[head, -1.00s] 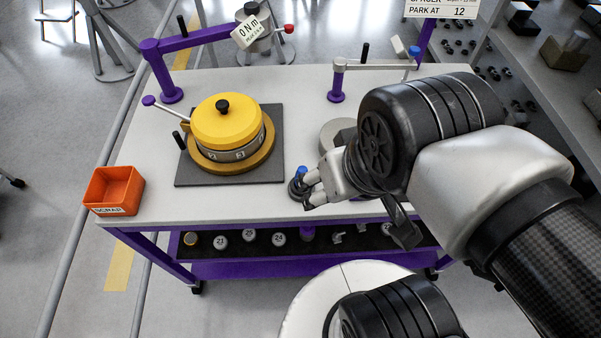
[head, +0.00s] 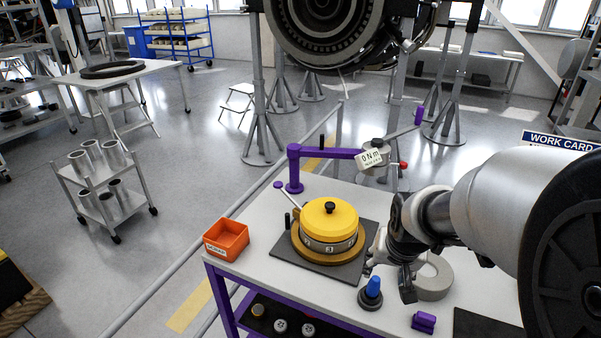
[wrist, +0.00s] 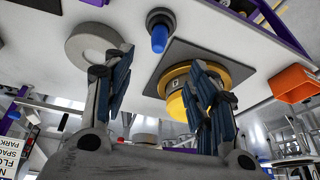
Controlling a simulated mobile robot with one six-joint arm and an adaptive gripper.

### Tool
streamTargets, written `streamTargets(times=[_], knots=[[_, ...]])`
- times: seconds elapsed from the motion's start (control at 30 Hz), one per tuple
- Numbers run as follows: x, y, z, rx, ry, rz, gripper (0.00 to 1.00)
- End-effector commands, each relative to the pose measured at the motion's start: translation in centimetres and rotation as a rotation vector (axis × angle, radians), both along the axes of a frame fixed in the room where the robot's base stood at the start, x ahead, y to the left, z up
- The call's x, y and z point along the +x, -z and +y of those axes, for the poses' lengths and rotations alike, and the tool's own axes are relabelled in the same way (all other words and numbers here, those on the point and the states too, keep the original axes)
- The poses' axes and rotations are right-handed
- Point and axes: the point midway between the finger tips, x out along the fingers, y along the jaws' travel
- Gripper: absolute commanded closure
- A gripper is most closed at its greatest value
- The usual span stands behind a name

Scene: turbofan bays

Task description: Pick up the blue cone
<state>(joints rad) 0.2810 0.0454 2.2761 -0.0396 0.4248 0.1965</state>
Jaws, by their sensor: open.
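The blue cone (head: 373,286) stands upright on a dark round base (head: 370,301) near the front of the white table, right of the yellow-topped round unit. In the wrist view the cone (wrist: 159,40) shows above the gap between my fingers, apart from them. My gripper (head: 374,254) is just behind the cone in the head view, partly covered by my arm links. In the wrist view my gripper (wrist: 160,62) is open, with nothing between its two fingers.
The yellow-topped unit (head: 329,219) sits on a dark mat (head: 358,265) close left of my gripper. A grey ring (head: 434,282) is right of the cone, and a purple block (head: 424,322) is in front. An orange bin (head: 226,240) stands at the table's left. A purple arm (head: 325,152) spans the back.

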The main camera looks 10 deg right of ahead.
Motion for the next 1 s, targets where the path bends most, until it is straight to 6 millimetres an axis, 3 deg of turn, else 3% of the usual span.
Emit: streamTargets(times=[0.5, 0.83, 1.0], knots=[[3.6, 9.4, -1.3, 0.001, 0.002, 0.004, 0.48], [4.8, 11.9, -1.7, 0.0, 0.002, 0.001, 0.48], [5.9, 14.3, -2.1, 0.0, 0.002, 0.001, 0.48]])
